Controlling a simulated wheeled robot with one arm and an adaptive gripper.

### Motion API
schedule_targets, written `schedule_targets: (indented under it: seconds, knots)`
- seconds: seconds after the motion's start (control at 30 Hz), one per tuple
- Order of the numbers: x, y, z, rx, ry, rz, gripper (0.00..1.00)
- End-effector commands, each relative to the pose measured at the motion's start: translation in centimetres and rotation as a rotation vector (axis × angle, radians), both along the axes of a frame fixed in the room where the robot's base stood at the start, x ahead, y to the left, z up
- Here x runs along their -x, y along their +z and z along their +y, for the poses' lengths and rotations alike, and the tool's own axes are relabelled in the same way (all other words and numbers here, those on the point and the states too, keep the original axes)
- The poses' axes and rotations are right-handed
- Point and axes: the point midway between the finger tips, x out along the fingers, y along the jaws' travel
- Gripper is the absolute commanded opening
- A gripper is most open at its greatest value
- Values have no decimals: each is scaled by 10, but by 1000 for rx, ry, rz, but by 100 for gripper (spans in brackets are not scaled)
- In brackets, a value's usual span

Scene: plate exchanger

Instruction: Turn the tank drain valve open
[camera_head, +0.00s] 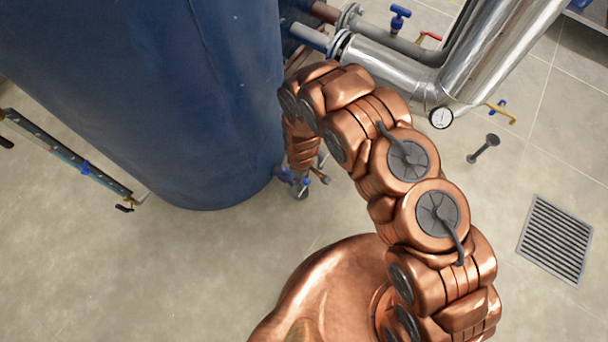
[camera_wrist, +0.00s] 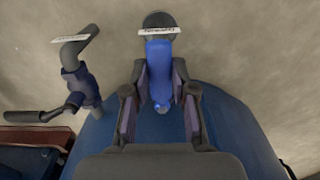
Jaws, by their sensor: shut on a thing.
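In the wrist view, a bright blue valve handle (camera_wrist: 159,72) lies between the two fingers of my gripper (camera_wrist: 160,88), which is shut on it. The handle points down the picture from a dark round pipe end (camera_wrist: 159,19) with a small white label, too small to read surely. In the head view, the small blue valve parts (camera_head: 287,176) are low beside the foot of the blue tank (camera_head: 190,90). My copper arm reaches down there and hides most of my gripper and the handle.
In the wrist view, a bent pipe with a dark blue valve (camera_wrist: 78,88) and a dark lever stands to the left. In the head view, silver pipes (camera_head: 395,70) with a gauge (camera_head: 441,118) run at upper right. A floor grate (camera_head: 556,238) lies right; the floor in front is clear.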

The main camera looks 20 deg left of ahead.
Motion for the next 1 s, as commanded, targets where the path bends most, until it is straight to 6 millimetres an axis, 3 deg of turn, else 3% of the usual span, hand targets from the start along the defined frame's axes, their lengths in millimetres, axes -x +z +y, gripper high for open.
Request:
schedule_targets:
  seconds: [0.1, 0.13, 0.37, 0.73, 1.0]
  knots:
    - [3, 0, 2, 1, 6, 1, 0]
    - [3, 0, 2, 1, 6, 1, 28]
    - [1, 0, 0, 1, 0, 1, 51]
    - [-1, 2, 0, 0, -2, 0, 51]
    - [-1, 27, 1, -1, -1, -1, 51]
